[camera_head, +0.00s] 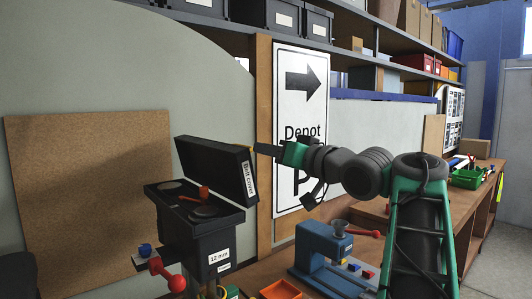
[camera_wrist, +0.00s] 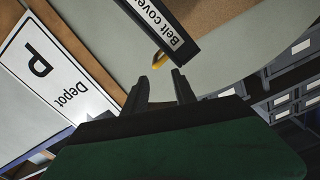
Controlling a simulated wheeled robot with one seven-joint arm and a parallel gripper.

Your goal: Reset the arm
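My arm reaches in from the right in the head view. My gripper (camera_head: 284,152) is beside the free edge of a black cover labelled "Belt cover" (camera_head: 222,168), which stands raised and tilted open on a machine. In the wrist view the two dark fingers of my gripper (camera_wrist: 161,76) are apart, with nothing between them. A yellow tab (camera_wrist: 160,61) on the edge of the belt cover (camera_wrist: 170,22) is just beyond the fingertips. Whether a finger touches the tab is unclear.
Below the cover is the open machine housing (camera_head: 205,224) with a red-orange knob inside. A "Depot P" sign (camera_head: 302,105) stands behind my gripper. A blue machine (camera_head: 322,249) and an orange tray (camera_head: 281,290) are on the bench. Shelves with boxes (camera_head: 284,16) run above.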

